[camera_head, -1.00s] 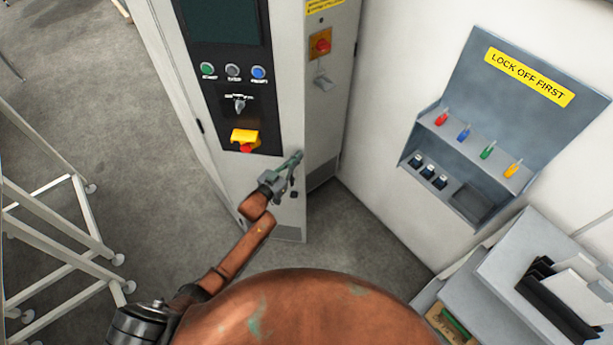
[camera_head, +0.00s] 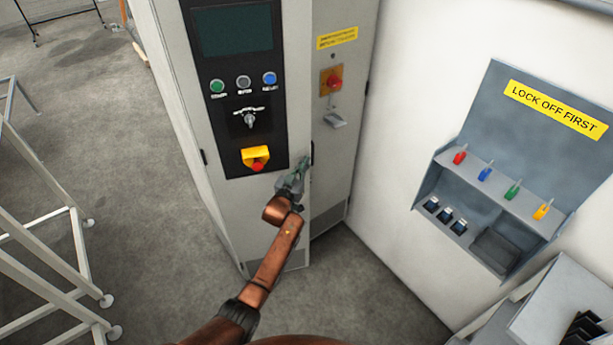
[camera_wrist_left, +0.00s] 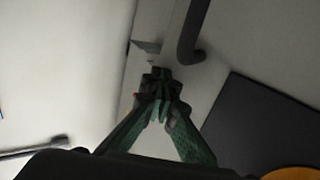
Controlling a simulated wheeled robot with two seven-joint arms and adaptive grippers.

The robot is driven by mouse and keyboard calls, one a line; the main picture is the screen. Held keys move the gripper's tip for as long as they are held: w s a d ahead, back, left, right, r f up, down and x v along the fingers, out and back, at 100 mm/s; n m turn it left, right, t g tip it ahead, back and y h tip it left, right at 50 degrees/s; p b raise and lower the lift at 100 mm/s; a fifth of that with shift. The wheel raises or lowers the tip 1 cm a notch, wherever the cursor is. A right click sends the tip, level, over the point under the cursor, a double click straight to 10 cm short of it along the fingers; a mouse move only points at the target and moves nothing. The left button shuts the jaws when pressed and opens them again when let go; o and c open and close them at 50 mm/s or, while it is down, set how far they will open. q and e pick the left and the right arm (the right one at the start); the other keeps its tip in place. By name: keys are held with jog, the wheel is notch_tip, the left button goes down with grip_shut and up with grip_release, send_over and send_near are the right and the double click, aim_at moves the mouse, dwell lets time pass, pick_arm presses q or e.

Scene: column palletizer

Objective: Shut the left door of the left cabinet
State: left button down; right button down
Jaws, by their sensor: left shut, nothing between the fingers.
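The left door (camera_head: 232,200) of the grey cabinet carries a dark control panel. It stands a little ajar, its right edge in front of the right-hand part of the cabinet (camera_head: 340,185). My left gripper (camera_head: 304,163) is shut and empty at the door's right edge, below the panel. A black handle (camera_head: 312,155) is beside the fingertips. In the left wrist view, the closed green fingers (camera_wrist_left: 160,75) point at a pale door edge, with the black handle (camera_wrist_left: 192,35) just beyond them to the right. Whether they touch the door I cannot tell. My right gripper is out of view.
A yellow emergency-stop housing (camera_head: 256,157) and a rotary handle (camera_head: 248,119) stick out of the panel. A blue-grey lock-off board (camera_head: 480,140) hangs on the white wall at right. A white-framed structure (camera_head: 40,270) stands at left. Grey floor is open between it and the cabinet.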

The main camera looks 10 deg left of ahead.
aim_at(304, 155)
pick_arm(q)
jog(key=w+y+b, duration=0.1)
jog(key=w+a+n+b, duration=0.1)
jog(key=w, duration=0.1)
jog(key=w+y+b, duration=0.1)
jog(key=shift+w+a+f+n+y+b, duration=0.15)
jog(key=shift+a+f+n+y+b, duration=0.05)
jog(key=shift+a+n+y+b, duration=0.15)
jog(key=w+a+b, duration=0.6)
jog(key=w+b, duration=0.1)
jog(key=shift+a+r, duration=0.25)
jog(key=shift+r, duration=0.05)
jog(key=shift+w+r, duration=0.1)
